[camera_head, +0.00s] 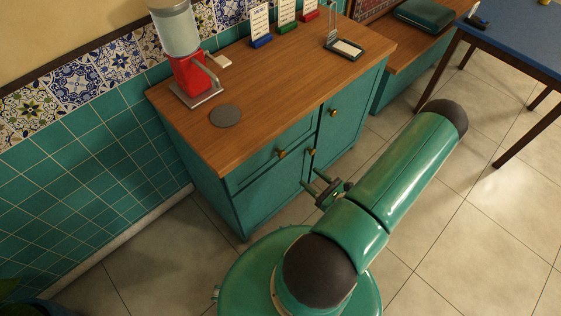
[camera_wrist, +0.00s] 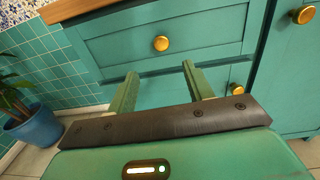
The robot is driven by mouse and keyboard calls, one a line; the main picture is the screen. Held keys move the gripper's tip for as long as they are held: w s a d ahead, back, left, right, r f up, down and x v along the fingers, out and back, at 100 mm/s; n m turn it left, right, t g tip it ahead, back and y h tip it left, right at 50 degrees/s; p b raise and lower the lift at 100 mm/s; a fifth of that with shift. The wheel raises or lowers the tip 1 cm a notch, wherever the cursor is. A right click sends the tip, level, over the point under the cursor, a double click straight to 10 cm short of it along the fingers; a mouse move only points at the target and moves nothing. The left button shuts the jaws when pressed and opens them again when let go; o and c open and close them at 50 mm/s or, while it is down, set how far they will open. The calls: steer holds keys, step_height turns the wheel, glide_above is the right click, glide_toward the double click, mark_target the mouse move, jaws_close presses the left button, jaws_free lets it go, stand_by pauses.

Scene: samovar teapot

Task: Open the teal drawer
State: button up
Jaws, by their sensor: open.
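The teal drawer (camera_head: 272,157) is the upper front panel at the left of a teal cabinet with a wooden top. It looks shut, and a round brass knob (camera_head: 281,154) sits on its front. In the wrist view the drawer (camera_wrist: 205,38) fills the upper middle, with its knob (camera_wrist: 161,43) above and between my fingers. My gripper (camera_wrist: 158,82) is open and empty, its two green fingers pointing toward the cabinet front below the knob. In the head view my gripper (camera_head: 311,185) is small, in front of the cabinet and apart from the drawer knob.
Doors with brass knobs lie below the drawer (camera_head: 312,152) and to its right (camera_head: 334,112). A red dispenser (camera_head: 190,75), a grey disc (camera_head: 225,116) and card holders stand on the cabinet top (camera_head: 270,90). A potted plant (camera_wrist: 32,125) stands left. Tiled floor in front is clear.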

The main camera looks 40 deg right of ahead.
mark_target(283, 155)
steer(key=w, duration=1.3)
steer(key=shift+w+a+f, duration=0.2)
steer(key=shift+a+f, duration=0.05)
steer(key=shift+a, duration=0.05)
jaws_close()
